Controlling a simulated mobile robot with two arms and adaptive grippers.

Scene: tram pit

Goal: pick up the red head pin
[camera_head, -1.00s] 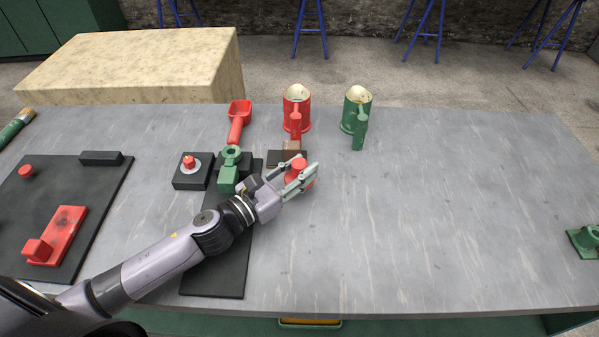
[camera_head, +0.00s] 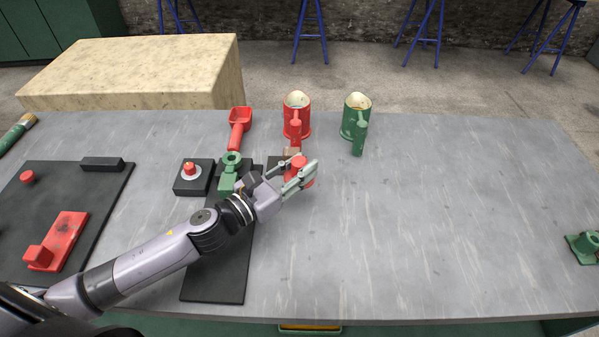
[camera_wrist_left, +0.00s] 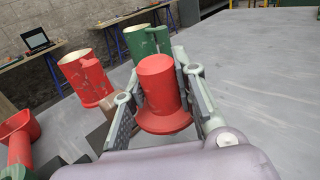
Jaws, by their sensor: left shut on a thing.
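The red head pin (camera_head: 299,166) is between the fingers of my left gripper (camera_head: 301,177), over the middle of the grey table. In the left wrist view the pin (camera_wrist_left: 160,88) is a red cylinder with a wider flange at its near end. The fingers of the left gripper (camera_wrist_left: 164,100) are shut on its two sides. I cannot tell for sure whether its bottom touches the table. My right gripper does not show.
A red mug (camera_head: 297,118) and a green mug (camera_head: 356,122) stand behind the gripper. A red scoop (camera_head: 239,127), a green ring-ended part (camera_head: 229,172) and a black box with a red button (camera_head: 191,177) are to its left. The table's right half is mostly clear.

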